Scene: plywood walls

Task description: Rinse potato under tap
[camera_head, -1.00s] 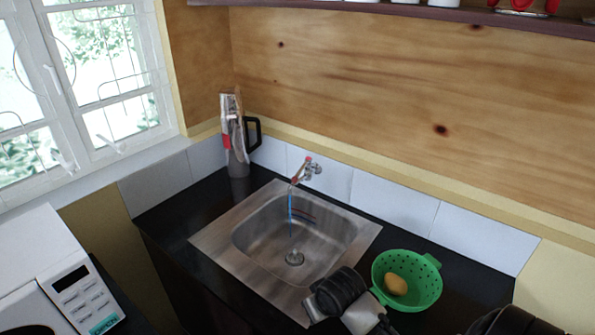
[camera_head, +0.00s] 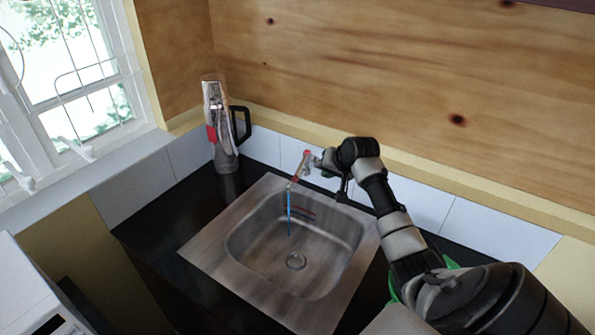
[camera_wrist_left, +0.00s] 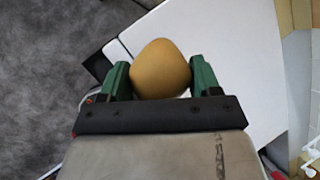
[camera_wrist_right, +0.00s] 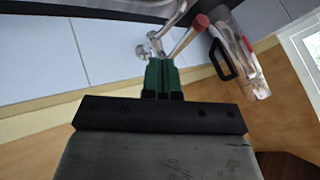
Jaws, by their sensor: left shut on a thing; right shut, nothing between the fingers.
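The potato (camera_wrist_left: 160,68) is a smooth tan-yellow lump between the green fingers of my left gripper (camera_wrist_left: 160,80), which is shut on it. My left gripper is out of the head view. My right gripper (camera_head: 343,194) is at the tap (camera_head: 305,163), just right of its red handle. In the right wrist view its closed green fingers (camera_wrist_right: 160,62) are empty and overlap the tap's metal fittings; contact is unclear. A thin blue line hangs below the spout over the steel sink (camera_head: 210,250). I cannot tell if it is running water.
A green colander (camera_head: 450,263) is mostly hidden behind my right arm. A kettle-like jug with a black handle (camera_head: 222,130) stands in the back corner. Tiles and a wooden wall rise behind the black counter. A white appliance (camera_head: 25,300) is at lower left.

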